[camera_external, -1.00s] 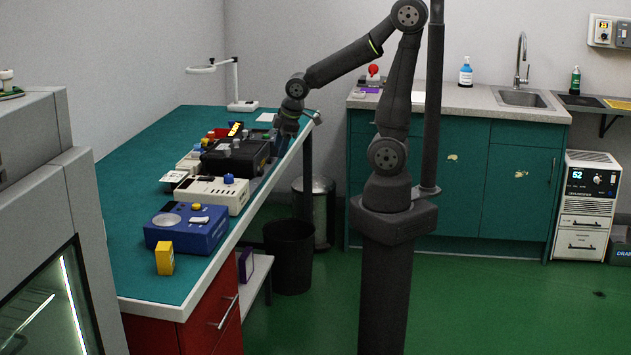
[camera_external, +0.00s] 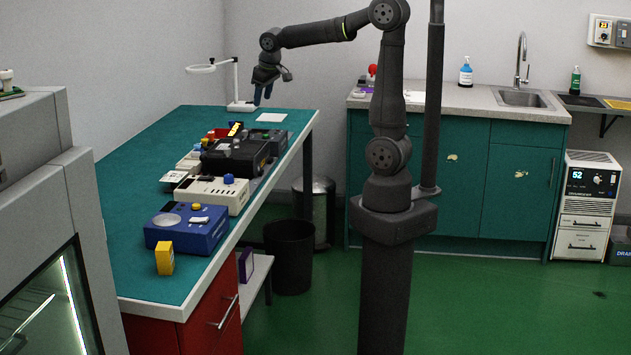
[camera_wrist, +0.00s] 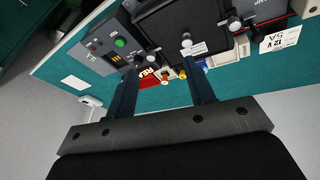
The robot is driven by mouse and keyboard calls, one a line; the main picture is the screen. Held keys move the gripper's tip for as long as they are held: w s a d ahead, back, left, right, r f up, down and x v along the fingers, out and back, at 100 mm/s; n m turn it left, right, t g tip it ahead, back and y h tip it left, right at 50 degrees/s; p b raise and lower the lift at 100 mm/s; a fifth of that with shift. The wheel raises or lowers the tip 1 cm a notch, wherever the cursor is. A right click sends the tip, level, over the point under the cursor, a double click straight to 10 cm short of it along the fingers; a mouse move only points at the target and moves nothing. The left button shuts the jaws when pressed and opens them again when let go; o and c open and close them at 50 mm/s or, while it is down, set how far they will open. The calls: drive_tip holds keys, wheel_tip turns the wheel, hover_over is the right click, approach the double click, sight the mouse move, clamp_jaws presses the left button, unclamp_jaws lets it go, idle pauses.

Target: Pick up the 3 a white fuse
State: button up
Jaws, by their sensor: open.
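My gripper (camera_external: 263,97) is raised above the far end of the teal bench (camera_external: 135,190), near the foot of the white lamp. In the wrist view my gripper (camera_wrist: 162,70) is open. Its two fingers are apart, with nothing held between them. Beyond the fingertips lie small red, orange and yellow items, well out of grasp. I cannot tell a 3 A white fuse among the small parts; it is too small or hidden.
A black case (camera_external: 232,157), a white strip unit (camera_external: 212,192) and a blue device (camera_external: 186,228) line the bench's right side. A yellow box (camera_external: 164,258) stands near the front. A white lamp (camera_external: 238,105) stands at the back. The bench's left side is clear.

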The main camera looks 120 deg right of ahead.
drive_tip(key=s+d+f+m+g, duration=0.1)
drive_tip(key=s+d+m, duration=0.5)
drive_tip(key=s+d, duration=0.3)
drive_tip(key=s+d+f+m+g, duration=0.2)
drive_tip(key=s+d+m, duration=0.45)
drive_tip(key=d, duration=0.55)
drive_tip(key=x, duration=0.5)
drive_tip(key=w+a+x, duration=0.1)
drive_tip(key=x, duration=0.4)
drive_tip(key=f+x, duration=0.1)
drive_tip(key=x, duration=0.4)
drive_tip(key=shift+w+a+f, duration=0.15)
drive_tip(key=shift+a+f, duration=0.1)
drive_tip(key=shift+f, duration=0.05)
drive_tip(key=shift+x, duration=2.85)
drive_tip(key=shift+a, duration=0.1)
drive_tip(key=c, duration=1.1)
drive_tip(key=shift+o, duration=0.2)
drive_tip(key=shift+r, duration=0.1)
